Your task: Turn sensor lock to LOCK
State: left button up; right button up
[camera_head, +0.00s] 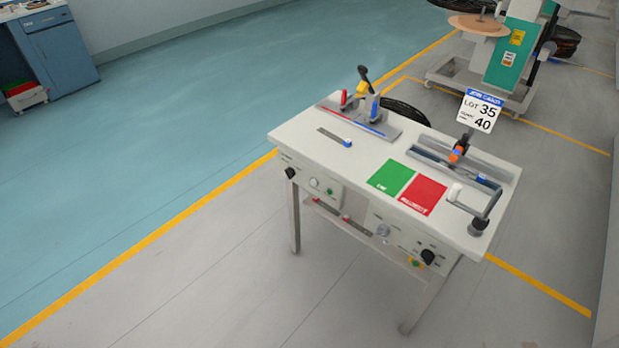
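A white rewind station table (310,140) stands right of the middle. Its front panel carries a black knob (291,173) at the left end and another black knob (428,256) at the right end. Small silver round parts sit between them, one on the left panel (314,183) and one on the right panel (383,230). The panel lettering is too small to read, so I cannot tell which control is the sensor lock or where it points. Neither of my grippers is in view.
On the table top are a clamp fixture (362,118), a green mat (391,177), a red mat (423,194), a lot sign (480,111) and a rail fixture (455,166). A green machine (511,55) stands behind. A blue cabinet (57,50) is far left. The floor in front and left is clear.

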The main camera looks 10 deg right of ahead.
aim_at(290, 173)
jog(key=j+z, duration=0.15)
jog(key=z, duration=0.15)
jog(key=i+j+z, duration=0.15)
jog(key=z, duration=0.15)
jog(key=i+j+z, duration=0.25)
jog(key=j, duration=0.75)
jog(key=j+z, duration=0.25)
jog(key=j, duration=0.75)
